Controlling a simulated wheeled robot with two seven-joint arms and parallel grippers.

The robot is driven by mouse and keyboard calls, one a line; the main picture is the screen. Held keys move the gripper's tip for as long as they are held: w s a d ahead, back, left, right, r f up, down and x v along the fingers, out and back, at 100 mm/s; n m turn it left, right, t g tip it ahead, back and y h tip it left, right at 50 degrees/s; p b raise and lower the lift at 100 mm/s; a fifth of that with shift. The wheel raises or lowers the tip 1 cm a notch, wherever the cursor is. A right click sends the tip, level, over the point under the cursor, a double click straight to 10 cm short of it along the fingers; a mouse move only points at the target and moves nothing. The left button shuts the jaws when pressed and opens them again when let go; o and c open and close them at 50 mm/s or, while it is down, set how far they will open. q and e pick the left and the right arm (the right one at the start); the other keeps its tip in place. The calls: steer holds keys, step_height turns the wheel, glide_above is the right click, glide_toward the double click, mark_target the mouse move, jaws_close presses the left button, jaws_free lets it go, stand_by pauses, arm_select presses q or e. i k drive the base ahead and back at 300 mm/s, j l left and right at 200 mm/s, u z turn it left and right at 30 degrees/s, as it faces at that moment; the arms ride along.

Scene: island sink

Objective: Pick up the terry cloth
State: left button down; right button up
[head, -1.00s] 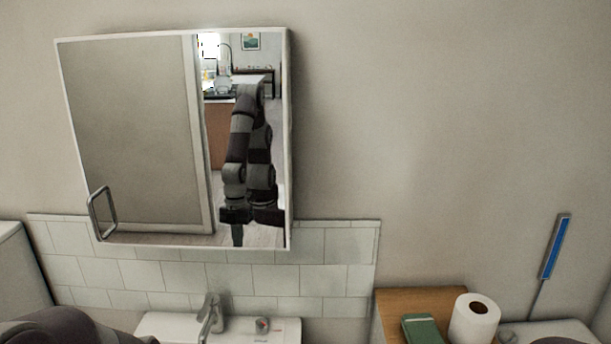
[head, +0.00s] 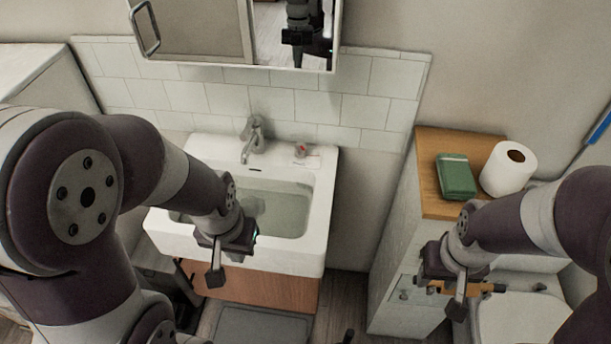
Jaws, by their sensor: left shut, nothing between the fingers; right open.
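A green folded block, which looks like the terry cloth (head: 455,176), lies on the wooden top of the cabinet at the right, beside a white paper roll. My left gripper (head: 215,275) is shut and empty, above the front edge of the sink. My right gripper (head: 457,306) is open, in front of the cabinet and lower in the picture than the cloth, apart from it. Nothing shows between its fingers.
The paper roll (head: 508,169) stands close to the cloth's right on the cabinet top (head: 436,146). A white sink (head: 300,256) with a tap (head: 253,138) is in the middle. A mirror cabinet (head: 200,40) hangs above. A toilet (head: 522,318) is partly hidden at lower right.

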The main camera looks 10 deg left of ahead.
mark_target(456, 181)
steer(key=l+z, duration=0.2)
steer(key=l, duration=0.35)
steer(key=i+l+z, duration=0.2)
steer(key=l, duration=0.3)
steer(key=l+z, duration=0.1)
steer(key=z, duration=0.35)
steer(key=l+z, duration=0.1)
steer(key=z, duration=0.4)
steer(key=i, duration=0.05)
